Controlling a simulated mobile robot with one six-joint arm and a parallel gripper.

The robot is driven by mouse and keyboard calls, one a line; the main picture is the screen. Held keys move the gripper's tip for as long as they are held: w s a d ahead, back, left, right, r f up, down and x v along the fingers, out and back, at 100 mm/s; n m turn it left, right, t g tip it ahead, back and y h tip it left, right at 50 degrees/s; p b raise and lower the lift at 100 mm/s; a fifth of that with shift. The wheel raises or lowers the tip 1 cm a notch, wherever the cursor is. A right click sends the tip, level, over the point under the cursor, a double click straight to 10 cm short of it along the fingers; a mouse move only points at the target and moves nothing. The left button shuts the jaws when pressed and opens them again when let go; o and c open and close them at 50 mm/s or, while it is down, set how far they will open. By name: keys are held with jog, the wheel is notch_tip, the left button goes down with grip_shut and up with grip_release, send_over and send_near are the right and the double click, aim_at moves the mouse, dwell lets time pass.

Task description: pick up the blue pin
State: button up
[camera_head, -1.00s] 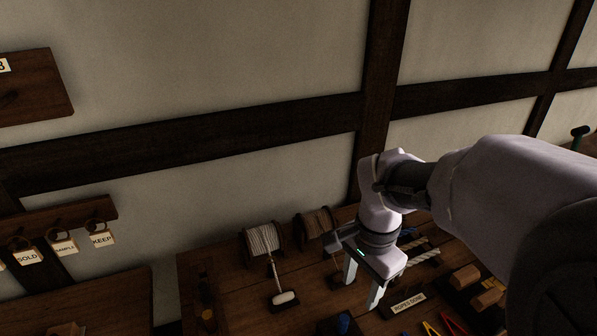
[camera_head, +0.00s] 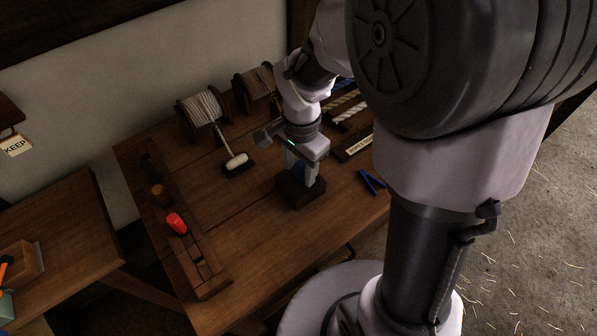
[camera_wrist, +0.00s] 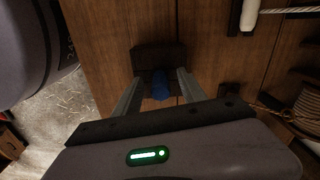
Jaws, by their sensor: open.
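The blue pin (camera_wrist: 160,86) stands in a dark wooden block (camera_wrist: 150,57) on the bench, and in the wrist view it lies between my two fingers. In the head view the pin (camera_head: 300,171) is mostly hidden by the fingers, and the block (camera_head: 301,194) shows under it. My gripper (camera_head: 301,176) is open, pointing down over the block with one finger on each side of the pin. The wrist view shows my gripper (camera_wrist: 158,88) with a gap between the fingers and the pin.
A long wooden rack (camera_head: 201,260) with a red piece (camera_head: 176,223) runs along the bench's left side. Blue pliers (camera_head: 371,182) lie right of the block. Bare bench lies between rack and block.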

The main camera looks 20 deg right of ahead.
jog(key=shift+f, duration=0.7)
jog(key=shift+r, duration=0.2)
jog(key=shift+c, duration=0.3)
grip_shut()
notch_tip(320, 180, up, 10)
jog(key=p, duration=0.5)
jog(key=shift+r, duration=0.1)
